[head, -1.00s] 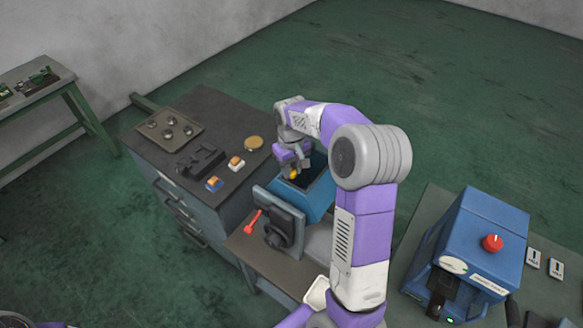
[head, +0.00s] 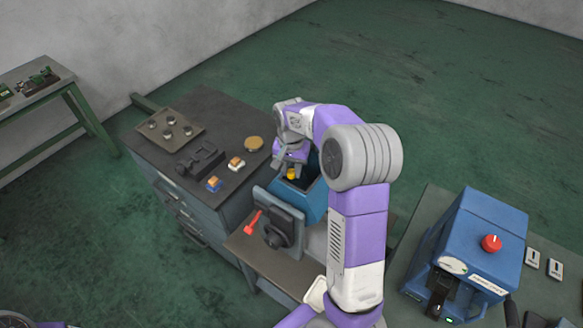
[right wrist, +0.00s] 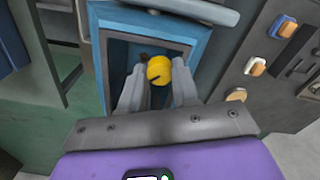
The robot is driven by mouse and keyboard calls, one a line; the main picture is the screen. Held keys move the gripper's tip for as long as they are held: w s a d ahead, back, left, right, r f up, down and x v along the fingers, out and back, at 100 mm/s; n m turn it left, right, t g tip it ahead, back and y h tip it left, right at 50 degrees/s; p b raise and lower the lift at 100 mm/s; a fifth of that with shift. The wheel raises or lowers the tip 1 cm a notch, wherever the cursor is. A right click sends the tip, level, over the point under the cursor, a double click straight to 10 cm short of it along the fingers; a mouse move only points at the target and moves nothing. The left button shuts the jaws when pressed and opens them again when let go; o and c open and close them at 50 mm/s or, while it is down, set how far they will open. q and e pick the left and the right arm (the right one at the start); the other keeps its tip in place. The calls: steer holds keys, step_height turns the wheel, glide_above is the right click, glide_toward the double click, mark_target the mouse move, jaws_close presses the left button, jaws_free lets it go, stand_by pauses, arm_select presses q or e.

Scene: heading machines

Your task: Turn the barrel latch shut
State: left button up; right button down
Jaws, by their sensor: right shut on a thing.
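A round yellow knob (head: 291,174) with a dark line across its face sits in the open top of a blue machine housing (head: 314,207). It is the likeliest barrel latch, though the frames do not confirm this. My right gripper (head: 290,167) reaches down over the opening and is shut on the knob. In the right wrist view the knob (right wrist: 159,70) lies between the two grey fingers, with a small dark piece beside it. How far the knob is turned I cannot tell. My left gripper is out of view.
A red-handled lever (head: 253,222) is on the machine's near side, by a dark square plate (head: 279,222). A dark cabinet (head: 215,125) at left bears a tray (head: 190,118), small switches and a brass disc (head: 254,143). A blue box with a red knob (head: 491,243) stands at right.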

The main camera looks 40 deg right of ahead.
mark_target(291, 172)
steer(key=m+p, duration=0.1)
steer(key=m, duration=0.3)
steer(key=shift+m, duration=0.3)
steer(key=m+p, duration=0.1)
steer(key=m, duration=0.3)
steer(key=shift+m, duration=0.3)
steer(key=c, duration=0.8)
jaws_free()
step_height(291, 172, up, 8)
steer(key=shift+a+f, duration=0.1)
steer(key=shift+f, duration=0.05)
steer(key=shift+f, duration=0.1)
